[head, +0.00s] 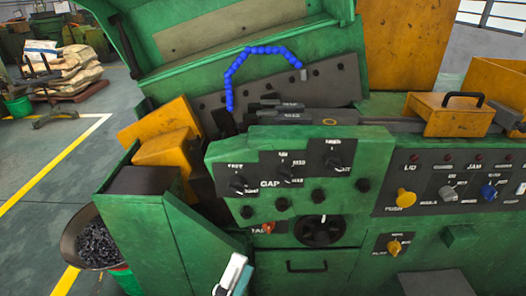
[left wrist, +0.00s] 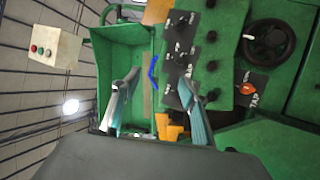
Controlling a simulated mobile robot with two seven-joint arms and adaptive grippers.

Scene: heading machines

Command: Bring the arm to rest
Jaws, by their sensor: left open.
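My left gripper (head: 234,274) shows at the bottom edge of the head view, as a pale teal and white finger in front of the green machine (head: 200,250). Most of that arm is out of frame. In the left wrist view the same gripper (left wrist: 159,78) has its two fingers spread wide apart, with nothing held between them. The fingers point toward the machine, with its control panel (left wrist: 205,60) behind and to the right. My right gripper shows in neither view.
The raised green cover (head: 240,40) and a blue segmented hose (head: 232,75) stand behind the panel. A panel with coloured knobs (head: 450,185) is at the right. A bowl of small dark parts (head: 97,245) stands at lower left.

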